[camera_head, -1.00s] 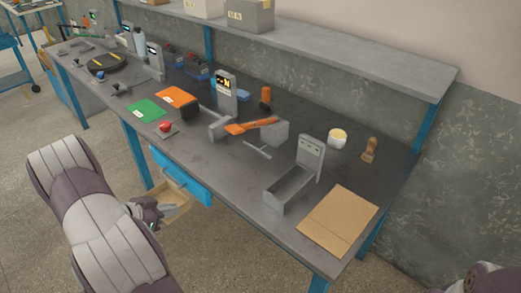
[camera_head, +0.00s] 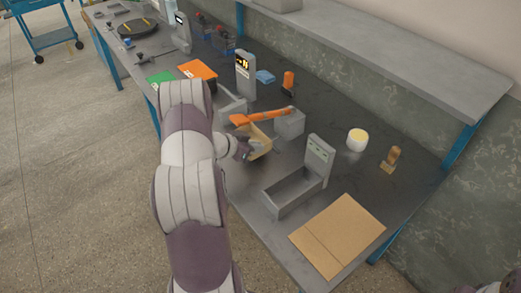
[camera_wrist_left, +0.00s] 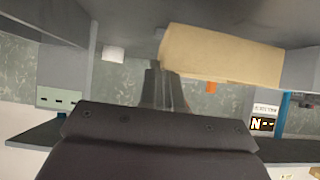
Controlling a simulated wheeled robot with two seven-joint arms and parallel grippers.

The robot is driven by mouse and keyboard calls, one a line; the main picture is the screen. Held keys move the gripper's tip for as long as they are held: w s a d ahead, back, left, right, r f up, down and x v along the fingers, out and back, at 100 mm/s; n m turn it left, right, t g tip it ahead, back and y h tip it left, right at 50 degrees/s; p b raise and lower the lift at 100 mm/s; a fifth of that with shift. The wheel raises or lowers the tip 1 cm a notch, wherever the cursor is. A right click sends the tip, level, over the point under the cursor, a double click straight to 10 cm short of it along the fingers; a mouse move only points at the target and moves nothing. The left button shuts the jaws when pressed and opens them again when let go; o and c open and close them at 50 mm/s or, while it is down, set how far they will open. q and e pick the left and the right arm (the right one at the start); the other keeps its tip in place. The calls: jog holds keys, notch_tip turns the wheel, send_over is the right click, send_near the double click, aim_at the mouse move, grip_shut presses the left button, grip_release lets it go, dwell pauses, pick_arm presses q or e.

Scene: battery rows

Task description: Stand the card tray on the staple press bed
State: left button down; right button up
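The card tray (camera_head: 262,137) is a tan, open box. In the head view it is in front of the orange lever, near the table's front edge. My left gripper (camera_head: 246,149) is shut on its side wall. In the left wrist view the tray (camera_wrist_left: 225,55) fills the upper middle, tilted in that picture, beyond the gripper's fingers (camera_wrist_left: 166,88). The staple press seems to be the grey unit with the orange lever (camera_head: 262,116) and a grey block (camera_head: 290,123). Its bed is partly hidden by the tray and my arm. My right gripper is not in view.
A grey trough with an upright panel (camera_head: 318,160) stands right of the tray. A brown card sheet (camera_head: 338,235) lies at the right. A display post (camera_head: 245,75), a white-yellow pot (camera_head: 357,140) and a wooden stamp (camera_head: 390,159) stand farther back. A shelf (camera_head: 390,50) overhangs the rear.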

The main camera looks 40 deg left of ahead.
aim_at(264, 153)
pick_arm(q)
jog(key=shift+w+d, duration=0.2)
jog(key=shift+w, duration=0.55)
notch_tip(264, 153, down, 4)
jog(key=shift+w+r, duration=0.15)
jog(key=shift+r, duration=0.05)
jog(key=shift+f, duration=0.1)
